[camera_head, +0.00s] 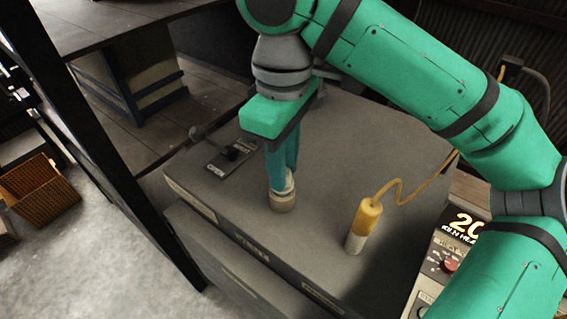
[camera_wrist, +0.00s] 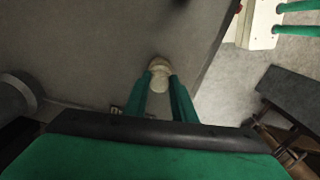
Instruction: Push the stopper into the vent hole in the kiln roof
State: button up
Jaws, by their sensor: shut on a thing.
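My gripper (camera_head: 285,180) is shut on the pale, cork-coloured stopper (camera_head: 283,201). It points down at the grey kiln roof (camera_head: 330,125), and the stopper is upright at or just above the roof surface. In the wrist view the stopper (camera_wrist: 159,66) shows between my two green fingertips (camera_wrist: 159,80). I cannot tell whether the stopper touches the roof or sits in an opening. No vent hole shows in either view; the stopper and fingers may cover it.
A yellow and white cylinder (camera_head: 363,226) with a yellow cable stands on the roof right of my gripper. A lever plate marked OPEN (camera_head: 228,160) lies to the left. A control box (camera_head: 447,255) stands at the right. The roof between them is clear.

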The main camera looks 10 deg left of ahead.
jog(key=shift+f, duration=0.8)
dwell(0.5)
jog(key=o, duration=0.8)
jog(key=shift+o, duration=0.8)
jog(key=o, duration=0.4)
jog(key=shift+r, duration=0.1)
notch_tip(320, 180, up, 11)
jog(key=shift+f, duration=0.2)
